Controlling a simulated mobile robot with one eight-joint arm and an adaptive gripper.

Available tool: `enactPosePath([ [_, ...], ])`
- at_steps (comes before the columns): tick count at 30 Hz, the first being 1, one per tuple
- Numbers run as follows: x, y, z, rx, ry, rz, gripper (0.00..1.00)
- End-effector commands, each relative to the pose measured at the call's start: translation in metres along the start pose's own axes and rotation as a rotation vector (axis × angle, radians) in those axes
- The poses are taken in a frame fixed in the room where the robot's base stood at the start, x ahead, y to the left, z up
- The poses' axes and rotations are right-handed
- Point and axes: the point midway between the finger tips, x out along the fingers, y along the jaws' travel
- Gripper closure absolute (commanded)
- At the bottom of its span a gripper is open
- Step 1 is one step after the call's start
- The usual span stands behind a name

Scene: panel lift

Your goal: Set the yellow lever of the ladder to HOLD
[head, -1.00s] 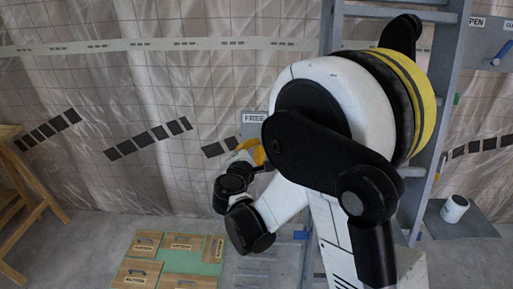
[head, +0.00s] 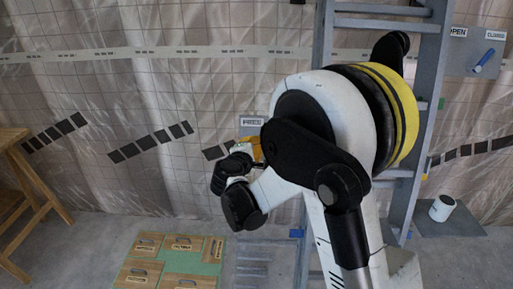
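The grey ladder (head: 437,85) stands upright on the right, partly hidden behind my arm. A small grey plate with a white label reading FREE (head: 252,121) is beside its left rail. The yellow lever (head: 255,147) shows only as a small patch just below that label; my arm hides the rest, and its angle is unclear. My gripper (head: 243,150) is at the lever, beside its left side. Its fingers are mostly hidden by my wrist, so I cannot tell whether they touch or hold the lever. No HOLD label is visible.
A grey panel at upper right has OPEN and CLOSED labels and a blue handle (head: 484,59). A white can (head: 442,207) stands on a dark mat. Wooden panels with handles lie on a green mat (head: 188,263). A wooden trestle (head: 30,180) stands left.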

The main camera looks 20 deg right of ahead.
Motion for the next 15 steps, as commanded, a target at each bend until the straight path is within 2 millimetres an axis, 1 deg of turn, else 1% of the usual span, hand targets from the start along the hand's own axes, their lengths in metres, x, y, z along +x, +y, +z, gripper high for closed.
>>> enactPosePath([
  [1, 0.003, 0.004, 0.003, -0.003, -0.003, 0.0, 1.0],
  [4, 0.007, 0.009, 0.006, -0.004, -0.003, 0.0, 1.0],
  [15, 0.014, 0.017, 0.029, 0.347, -0.002, -0.087, 1.0],
])
